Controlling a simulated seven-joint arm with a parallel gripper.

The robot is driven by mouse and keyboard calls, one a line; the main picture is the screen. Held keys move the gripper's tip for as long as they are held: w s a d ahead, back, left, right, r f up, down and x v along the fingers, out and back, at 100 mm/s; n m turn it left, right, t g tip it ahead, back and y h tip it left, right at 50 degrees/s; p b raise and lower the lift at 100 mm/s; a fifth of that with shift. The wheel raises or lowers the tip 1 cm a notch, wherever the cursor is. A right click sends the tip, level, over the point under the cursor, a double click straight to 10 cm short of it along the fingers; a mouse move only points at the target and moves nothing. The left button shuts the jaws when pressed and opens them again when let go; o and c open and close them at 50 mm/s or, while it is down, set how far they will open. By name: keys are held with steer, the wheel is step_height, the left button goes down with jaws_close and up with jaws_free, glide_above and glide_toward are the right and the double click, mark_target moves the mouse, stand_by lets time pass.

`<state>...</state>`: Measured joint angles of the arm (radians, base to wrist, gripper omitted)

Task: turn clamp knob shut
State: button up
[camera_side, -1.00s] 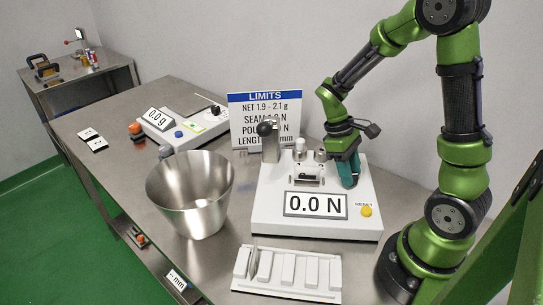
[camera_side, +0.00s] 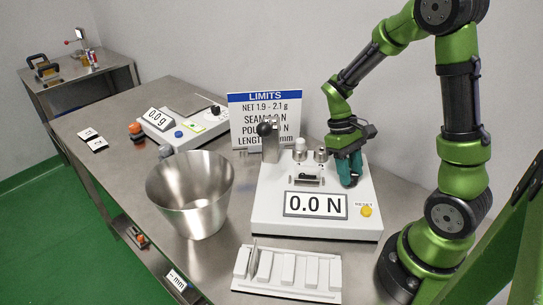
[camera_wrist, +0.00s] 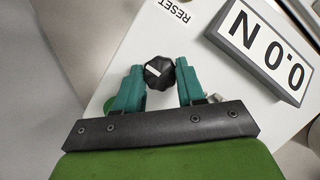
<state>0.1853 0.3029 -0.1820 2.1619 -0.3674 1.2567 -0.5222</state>
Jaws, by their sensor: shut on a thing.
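The clamp knob (camera_wrist: 159,72) is black and lobed, with a white line across its top, in the wrist view. My gripper (camera_wrist: 160,74) has its two teal fingers on either side of the knob and is shut on it. In the side view my gripper (camera_side: 349,170) is low over the right side of the white tester (camera_side: 270,217), and its fingers hide the knob. The tester's display (camera_side: 315,205) reads 0.0 N; it also shows in the wrist view (camera_wrist: 262,45).
A yellow reset button (camera_side: 366,211) is at the tester's front right. A black-balled lever (camera_side: 265,130) and a limits sign (camera_side: 264,98) stand behind. A steel bin (camera_side: 190,190) is left of the tester, and a white slotted tray (camera_side: 287,290) is in front.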

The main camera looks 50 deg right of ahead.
steer(key=o, duration=1)
steer(key=shift+o, duration=0.2)
steer(key=v, duration=1.7)
steer(key=shift+s, duration=0.1)
steer(key=s+a+r+m+t, duration=0.1)
steer(key=s+a+t, duration=0.2)
steer(key=a+t, duration=0.3)
steer(key=s+a+r+t+y, duration=0.1)
steer(key=s+a+t, duration=0.2)
steer(key=a+t, duration=0.2)
steer(key=a, duration=0.3)
steer(key=shift+s+a+m+t, duration=0.25)
steer(key=shift+s+m+t, duration=0.1)
steer(key=shift+m+t, duration=0.05)
